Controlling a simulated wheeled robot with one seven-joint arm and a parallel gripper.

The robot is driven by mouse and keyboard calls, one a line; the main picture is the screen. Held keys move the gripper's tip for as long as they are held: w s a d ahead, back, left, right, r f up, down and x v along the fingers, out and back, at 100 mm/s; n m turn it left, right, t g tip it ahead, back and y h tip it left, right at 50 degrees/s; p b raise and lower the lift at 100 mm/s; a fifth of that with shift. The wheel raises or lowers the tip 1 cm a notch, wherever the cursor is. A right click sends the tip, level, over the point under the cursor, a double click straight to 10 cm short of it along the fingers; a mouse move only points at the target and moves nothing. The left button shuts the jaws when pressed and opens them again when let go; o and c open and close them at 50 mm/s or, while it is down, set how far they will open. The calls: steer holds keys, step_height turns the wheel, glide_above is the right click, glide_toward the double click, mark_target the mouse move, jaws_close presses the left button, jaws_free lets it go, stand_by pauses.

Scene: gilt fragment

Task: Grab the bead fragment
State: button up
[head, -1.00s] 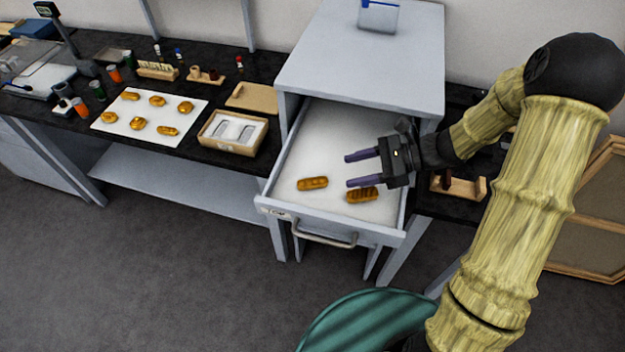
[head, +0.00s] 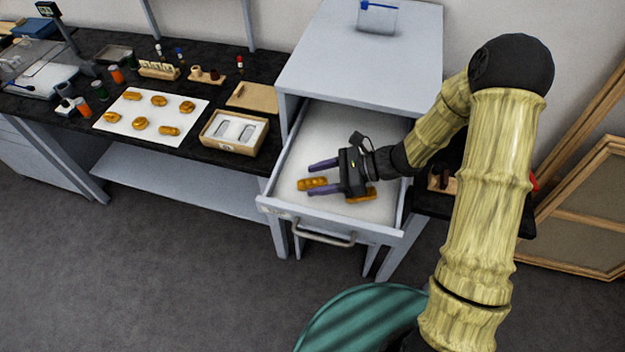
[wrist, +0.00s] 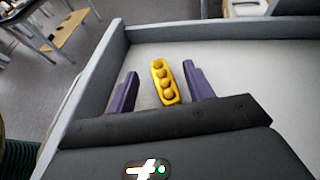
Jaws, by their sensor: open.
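The bead fragment (head: 318,183), a gilt bar with a row of round bumps, lies in the open drawer (head: 285,192). In the wrist view the bead fragment (wrist: 165,82) lies lengthwise between the two purple fingers, with a gap on each side. My gripper (head: 310,180) is open and empty, low over the drawer, its fingers pointing left in the head view; it also shows in the wrist view (wrist: 160,70). A second gilt fragment (head: 366,194) lies to the right, partly hidden under my gripper.
The drawer's walls and front with its handle (head: 325,236) surround the space. The grey cabinet (head: 365,60) rises behind it. On the black bench to the left are a white sheet (head: 150,118) with several gilt fragments and a wooden box (head: 212,142). The drawer's back is clear.

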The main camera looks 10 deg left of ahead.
mark_target(309, 180)
steer(key=shift+x, duration=1.6)
steer(key=c, duration=1.1)
steer(key=shift+r, duration=0.1)
step_height(309, 180, up, 10)
steer(key=shift+f+b, duration=0.1)
steer(key=shift+b, duration=0.3)
steer(key=shift+w, duration=0.1)
